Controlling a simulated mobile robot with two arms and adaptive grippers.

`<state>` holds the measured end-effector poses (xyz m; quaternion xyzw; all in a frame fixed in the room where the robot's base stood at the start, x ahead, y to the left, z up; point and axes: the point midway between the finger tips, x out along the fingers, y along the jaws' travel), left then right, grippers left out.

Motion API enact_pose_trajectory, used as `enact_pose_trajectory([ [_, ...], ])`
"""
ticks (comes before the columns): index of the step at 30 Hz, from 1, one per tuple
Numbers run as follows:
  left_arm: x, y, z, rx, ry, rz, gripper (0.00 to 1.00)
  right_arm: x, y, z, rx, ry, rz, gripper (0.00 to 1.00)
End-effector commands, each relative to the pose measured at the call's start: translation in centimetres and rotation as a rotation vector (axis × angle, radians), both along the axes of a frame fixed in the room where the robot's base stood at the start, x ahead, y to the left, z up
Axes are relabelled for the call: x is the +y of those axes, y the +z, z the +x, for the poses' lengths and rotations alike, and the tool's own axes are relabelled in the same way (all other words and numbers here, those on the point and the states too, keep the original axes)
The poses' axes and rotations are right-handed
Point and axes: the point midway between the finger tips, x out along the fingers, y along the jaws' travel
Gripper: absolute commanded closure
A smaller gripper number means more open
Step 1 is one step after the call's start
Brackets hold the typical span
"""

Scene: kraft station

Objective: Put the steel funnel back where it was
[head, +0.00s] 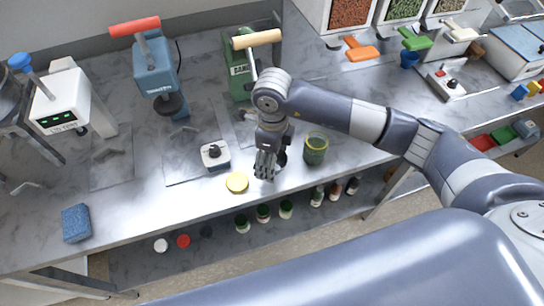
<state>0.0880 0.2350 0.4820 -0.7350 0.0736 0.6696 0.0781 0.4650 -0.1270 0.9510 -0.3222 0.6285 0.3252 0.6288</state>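My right gripper (265,172) comes in from the right and points down over the front of the steel bench, between a yellow lid (237,182) and a green glass jar (315,149). Its fingers look close together, but their gap is not clear from this angle. A small dark shape (282,157) shows just behind the fingers, partly hidden by them. I cannot make out the steel funnel for certain; a small shiny metal piece (245,114) shows at the foot of the green press, partly behind my arm. My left gripper is not in view.
A blue press (153,65), a green press (238,68) and a white device (62,100) stand along the back. A blue sponge (76,222) lies front left. Bottles stand on the lower shelf.

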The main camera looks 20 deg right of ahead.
Motion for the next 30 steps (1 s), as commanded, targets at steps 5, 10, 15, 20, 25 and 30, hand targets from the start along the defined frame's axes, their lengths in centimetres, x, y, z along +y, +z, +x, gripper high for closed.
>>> enact_pose_trajectory([
  [5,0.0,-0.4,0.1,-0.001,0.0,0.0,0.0,0.0,1.4,0.2,-0.005,0.0,0.002,0.23],
  [10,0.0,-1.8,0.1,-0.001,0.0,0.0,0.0,0.0,4.9,0.2,-0.009,0.002,0.002,0.23],
  [15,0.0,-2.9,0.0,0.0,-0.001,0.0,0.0,0.0,8.6,0.2,-0.007,0.0,0.001,0.23],
  [20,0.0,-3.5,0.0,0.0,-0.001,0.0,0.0,0.0,11.1,0.1,-0.003,0.0,0.0,0.23],
  [25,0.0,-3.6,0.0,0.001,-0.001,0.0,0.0,0.0,12.2,0.0,-0.001,0.0,0.001,0.23],
  [30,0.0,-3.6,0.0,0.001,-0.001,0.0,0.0,-0.1,12.3,0.0,0.0,0.0,0.0,0.23],
])
